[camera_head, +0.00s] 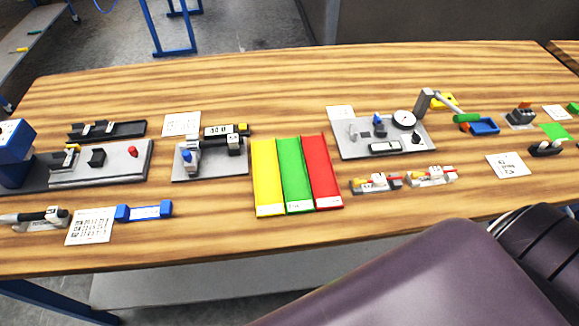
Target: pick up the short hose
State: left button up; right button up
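I cannot make out a short hose on the wooden table (290,75). Many parts are too small to tell apart. Small white, grey and red pieces (376,183) lie right of the red tray, and a similar group (432,176) lies beside them. A green-ended handle (467,118) shows by a blue tray (485,126) at the right. Neither gripper shows. A large purple-grey arm link of mine fills the lower right and hides part of the table's front edge.
Yellow (267,178), green (294,175) and red (321,172) trays lie side by side at mid-table, looking empty. Grey fixture plates with parts stand left (125,165) and right (350,148) of them. A blue-ended block (144,212) lies front left. The table's back strip is clear.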

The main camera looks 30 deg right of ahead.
aim_at(233, 140)
jog(key=k+l+u, duration=0.1)
jog(key=u, duration=0.25)
jog(key=k+l+u, duration=0.1)
jog(key=u, duration=0.25)
jog(key=k+u, duration=0.35)
jog(key=i, duration=0.1)
